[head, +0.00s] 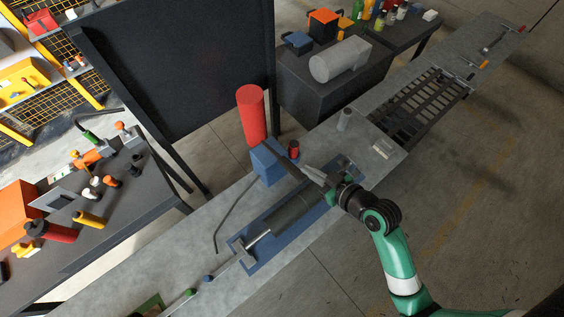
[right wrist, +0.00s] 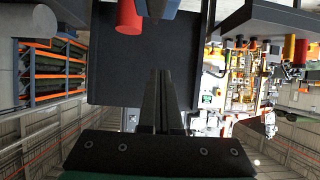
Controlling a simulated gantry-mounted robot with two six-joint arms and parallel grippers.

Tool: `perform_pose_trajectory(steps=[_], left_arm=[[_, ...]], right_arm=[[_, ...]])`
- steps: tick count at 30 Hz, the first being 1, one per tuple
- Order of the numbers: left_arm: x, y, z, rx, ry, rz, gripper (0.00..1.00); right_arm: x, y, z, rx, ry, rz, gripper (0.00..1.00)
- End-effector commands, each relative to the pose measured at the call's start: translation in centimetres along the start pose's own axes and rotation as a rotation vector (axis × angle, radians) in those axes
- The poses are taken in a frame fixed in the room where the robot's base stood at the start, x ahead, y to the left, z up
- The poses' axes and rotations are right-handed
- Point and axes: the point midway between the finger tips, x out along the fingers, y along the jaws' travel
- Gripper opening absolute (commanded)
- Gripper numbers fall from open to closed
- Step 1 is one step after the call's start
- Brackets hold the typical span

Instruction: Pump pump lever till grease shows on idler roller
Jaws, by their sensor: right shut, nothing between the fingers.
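The pump stands on the grey bench, with a tall red cylinder (head: 251,115) on a blue block (head: 267,162). A dark bar (head: 288,163), which looks like the pump lever, runs from the block toward my right gripper (head: 308,172). The idler roller (head: 294,211) is a dark grey cylinder lying on a blue tray (head: 252,266); I cannot make out grease on it. My right gripper is shut and empty beside the bar, above the roller's far end; whether they touch is unclear. In the right wrist view its fingers (right wrist: 160,88) are together below the red cylinder (right wrist: 129,18). My left gripper is not in view.
A dark hose (head: 235,211) curves along the bench left of the tray. A large black panel (head: 175,65) rises behind. The bench's near left is mostly clear.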

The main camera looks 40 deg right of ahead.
Motion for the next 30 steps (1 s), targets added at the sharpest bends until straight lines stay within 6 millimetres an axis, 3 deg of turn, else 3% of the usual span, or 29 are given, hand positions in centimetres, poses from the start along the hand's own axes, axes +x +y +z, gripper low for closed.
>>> perform_pose_trajectory(steps=[3,16,20,30], left_arm=[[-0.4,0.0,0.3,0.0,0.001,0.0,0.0],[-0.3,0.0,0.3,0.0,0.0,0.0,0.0],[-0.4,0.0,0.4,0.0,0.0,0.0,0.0],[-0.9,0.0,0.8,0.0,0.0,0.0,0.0]], right_arm=[[-0.2,0.7,1.5,0.017,-0.019,0.019,0.0],[0.7,0.8,1.2,0.015,-0.016,0.02,0.0],[2.6,0.8,1.2,0.014,-0.016,0.018,0.0],[10.0,0.9,1.3,0.015,-0.015,0.019,0.0]])
